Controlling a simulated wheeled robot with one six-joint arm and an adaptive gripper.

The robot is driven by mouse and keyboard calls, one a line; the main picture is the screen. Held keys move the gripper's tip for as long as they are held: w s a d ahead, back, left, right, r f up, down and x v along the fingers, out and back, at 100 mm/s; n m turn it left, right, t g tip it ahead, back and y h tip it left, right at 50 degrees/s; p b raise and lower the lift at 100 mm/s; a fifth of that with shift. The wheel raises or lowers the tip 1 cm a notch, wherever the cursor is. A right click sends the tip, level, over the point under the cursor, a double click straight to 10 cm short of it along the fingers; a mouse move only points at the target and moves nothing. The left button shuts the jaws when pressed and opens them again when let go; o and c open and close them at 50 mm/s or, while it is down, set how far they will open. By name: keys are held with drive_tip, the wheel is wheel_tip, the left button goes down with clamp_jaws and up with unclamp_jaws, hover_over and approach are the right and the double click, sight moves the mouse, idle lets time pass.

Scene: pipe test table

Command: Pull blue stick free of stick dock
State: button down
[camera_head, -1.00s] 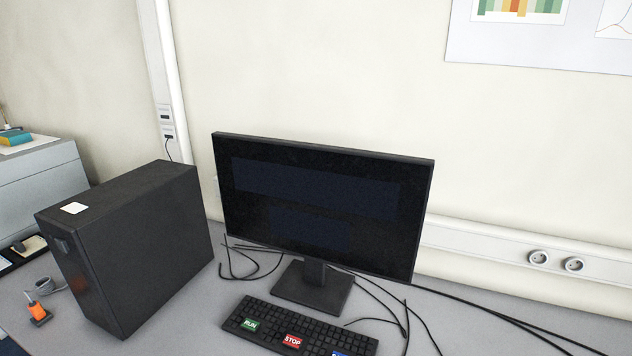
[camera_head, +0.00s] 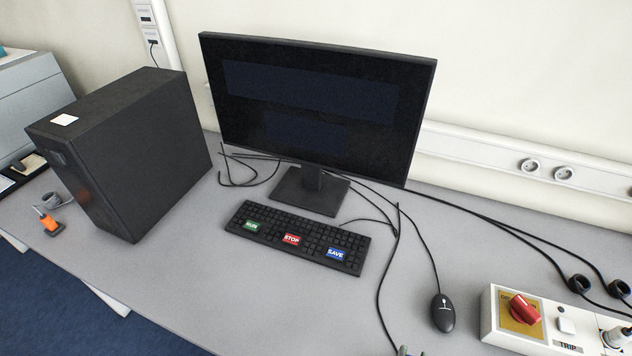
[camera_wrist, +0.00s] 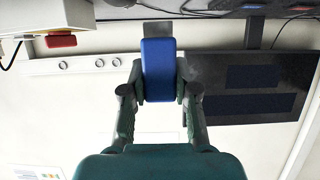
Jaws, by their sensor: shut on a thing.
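In the wrist view the blue stick (camera_wrist: 158,70) sits between the two fingers of my gripper (camera_wrist: 159,82). My gripper is shut on it from both sides. A short grey block (camera_wrist: 157,30) shows at the stick's far end, with wall behind it. I cannot tell if it is part of the stick or another piece. I cannot make out the stick dock for certain in either view.
The desk holds a monitor (camera_head: 315,105), keyboard (camera_head: 298,237), black computer case (camera_head: 125,155), mouse (camera_head: 443,313) and loose cables. A white box with a red knob (camera_head: 524,309) stands at right. Bare desk (camera_head: 205,285) lies at front left.

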drive_tip(key=shift+r, duration=1.4)
